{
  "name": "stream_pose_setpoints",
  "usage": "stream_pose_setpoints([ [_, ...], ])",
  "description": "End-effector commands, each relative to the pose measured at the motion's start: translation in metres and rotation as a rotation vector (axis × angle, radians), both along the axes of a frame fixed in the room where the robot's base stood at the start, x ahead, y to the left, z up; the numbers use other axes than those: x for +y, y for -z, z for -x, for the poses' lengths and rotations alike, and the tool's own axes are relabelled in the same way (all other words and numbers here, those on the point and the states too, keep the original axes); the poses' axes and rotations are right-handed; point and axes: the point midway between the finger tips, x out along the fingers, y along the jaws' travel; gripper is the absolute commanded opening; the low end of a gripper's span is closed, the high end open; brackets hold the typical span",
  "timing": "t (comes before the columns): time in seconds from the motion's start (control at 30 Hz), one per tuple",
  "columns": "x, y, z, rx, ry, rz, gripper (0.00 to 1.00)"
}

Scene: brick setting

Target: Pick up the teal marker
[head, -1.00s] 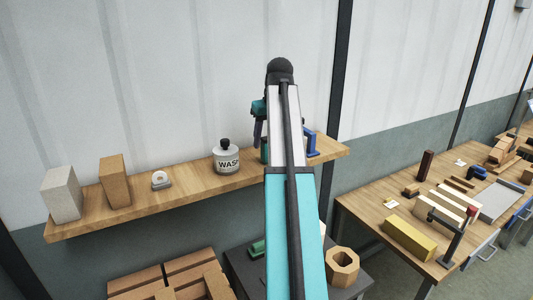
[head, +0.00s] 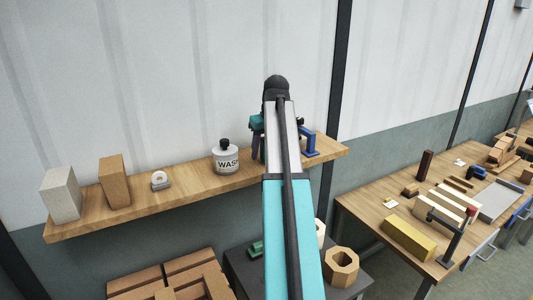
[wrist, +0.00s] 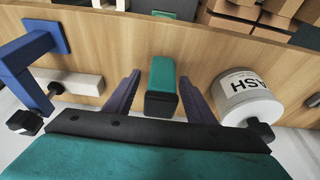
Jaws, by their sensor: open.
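The teal marker (wrist: 162,74), a block-like piece with a dark end facing the camera, stands on the wooden shelf in the wrist view. My gripper (wrist: 160,84) is open, with one purple-grey finger on each side of the marker and a visible gap on both sides. In the head view my gripper (head: 257,146) is low over the shelf, right of the WASH bottle, partly covered by my arm. The marker cannot be made out there behind the gripper and arm.
On the shelf (head: 190,181), the white WASH bottle (head: 226,160) stands close to the gripper on one side, and a blue stand-like tool (head: 309,142) on the other. A tape dispenser (head: 160,181) and two blocks are farther left. A workbench (head: 365,205) stands at right.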

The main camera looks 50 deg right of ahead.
Motion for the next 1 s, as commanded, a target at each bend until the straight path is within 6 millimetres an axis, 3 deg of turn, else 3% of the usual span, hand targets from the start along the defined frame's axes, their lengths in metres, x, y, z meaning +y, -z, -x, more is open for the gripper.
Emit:
stream_pose_setpoints([
  [0.5,0.0006,0.0001,-0.0005,0.000,-0.001,0.000,0.50],
  [0.53,0.0005,0.0001,-0.0006,0.000,-0.001,0.000,0.48],
  [0.8,0.0008,0.0000,-0.0008,0.000,-0.001,0.000,0.06],
  [1.0,0.0009,-0.0002,-0.0010,-0.001,-0.002,0.001,0.06],
])
